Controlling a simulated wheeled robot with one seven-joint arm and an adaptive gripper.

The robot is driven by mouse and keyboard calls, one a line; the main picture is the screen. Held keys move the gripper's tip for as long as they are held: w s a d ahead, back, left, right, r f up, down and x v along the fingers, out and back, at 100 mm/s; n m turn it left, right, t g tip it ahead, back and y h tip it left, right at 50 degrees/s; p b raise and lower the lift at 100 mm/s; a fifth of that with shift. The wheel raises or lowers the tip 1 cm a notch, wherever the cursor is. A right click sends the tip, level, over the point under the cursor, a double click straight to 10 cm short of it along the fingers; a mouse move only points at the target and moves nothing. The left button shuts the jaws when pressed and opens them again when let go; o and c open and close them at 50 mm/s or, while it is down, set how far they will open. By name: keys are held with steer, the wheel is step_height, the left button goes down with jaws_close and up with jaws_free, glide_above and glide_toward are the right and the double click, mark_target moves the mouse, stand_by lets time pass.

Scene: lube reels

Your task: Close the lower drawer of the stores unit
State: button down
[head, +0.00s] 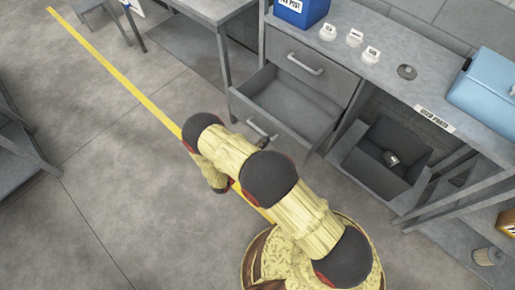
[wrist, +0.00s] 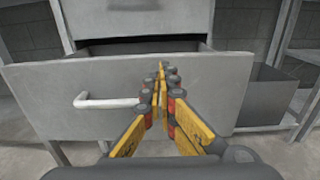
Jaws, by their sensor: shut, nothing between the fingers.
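The lower drawer (head: 290,104) of the grey stores unit (head: 345,60) stands pulled out and looks empty in the head view. In the wrist view its front panel (wrist: 60,98) fills the middle, with a pale bar handle (wrist: 106,102) left of my fingers. My gripper (wrist: 160,75) is shut and empty, its yellow fingers pointing at the drawer front, right of the handle. I cannot tell whether the fingertips touch the panel. The upper drawer (head: 312,55) is shut.
A grey open bin (head: 383,165) with a dark item stands right of the drawer. The worktop holds a blue box (head: 300,10), white labelled pots (head: 354,38) and a light-blue case (head: 490,85). A yellow line (head: 110,95) crosses the clear floor at left.

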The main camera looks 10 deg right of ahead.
mark_target(278, 128)
steer(key=b+x, duration=0.1)
steer(key=x, duration=0.5)
steer(key=shift+w+d, duration=0.2)
steer(key=shift+d, duration=0.1)
